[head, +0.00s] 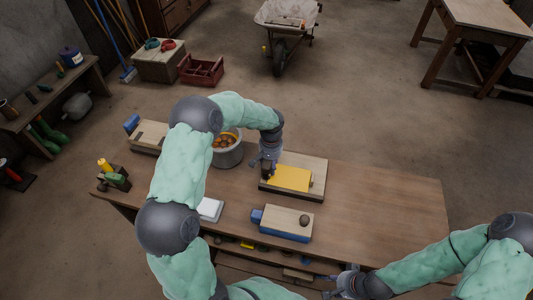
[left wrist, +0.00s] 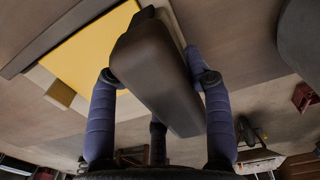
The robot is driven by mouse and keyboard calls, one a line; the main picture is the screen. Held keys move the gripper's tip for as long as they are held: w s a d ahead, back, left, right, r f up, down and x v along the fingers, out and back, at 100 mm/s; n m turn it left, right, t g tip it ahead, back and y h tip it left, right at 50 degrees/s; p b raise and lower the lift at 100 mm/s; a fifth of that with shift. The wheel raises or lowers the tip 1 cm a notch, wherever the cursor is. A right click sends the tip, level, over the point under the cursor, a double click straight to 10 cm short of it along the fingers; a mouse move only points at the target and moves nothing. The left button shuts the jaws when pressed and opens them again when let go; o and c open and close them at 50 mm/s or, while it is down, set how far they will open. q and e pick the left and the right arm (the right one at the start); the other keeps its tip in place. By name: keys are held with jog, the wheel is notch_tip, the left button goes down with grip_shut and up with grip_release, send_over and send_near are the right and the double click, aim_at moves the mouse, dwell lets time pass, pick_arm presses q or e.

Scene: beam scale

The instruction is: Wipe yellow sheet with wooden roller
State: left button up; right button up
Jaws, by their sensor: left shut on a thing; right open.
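The yellow sheet (head: 291,179) lies on a pale board (head: 312,165) on the workbench, and it also shows in the left wrist view (left wrist: 88,45). My left gripper (head: 268,163) is at the sheet's left end, pointing down. It is shut on a dark brown, long, rounded-edged thing, apparently the wooden roller (left wrist: 155,70), which spans between its fingers in the left wrist view. I cannot tell whether the roller touches the sheet. My right gripper (head: 342,283) is open and empty, near the bench's front edge.
A bucket (head: 230,157) of brown round things stands left of the board. A white item (head: 209,208) lies nearby. The bench's right part (head: 385,205) is clear.

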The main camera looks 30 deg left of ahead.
pick_arm(q)
jog(key=r, duration=0.1)
jog(key=r+p, duration=0.1)
jog(key=r, duration=0.1)
jog(key=shift+w+d+r, duration=0.15)
jog(key=shift+d+r, duration=0.1)
jog(key=shift+r, duration=0.15)
jog(key=shift+a+r+p, duration=0.15)
jog(key=shift+r+p, duration=0.45)
jog(key=shift+r, duration=0.05)
jog(key=shift+r+p, duration=0.7)
jog(key=shift+r, duration=0.5)
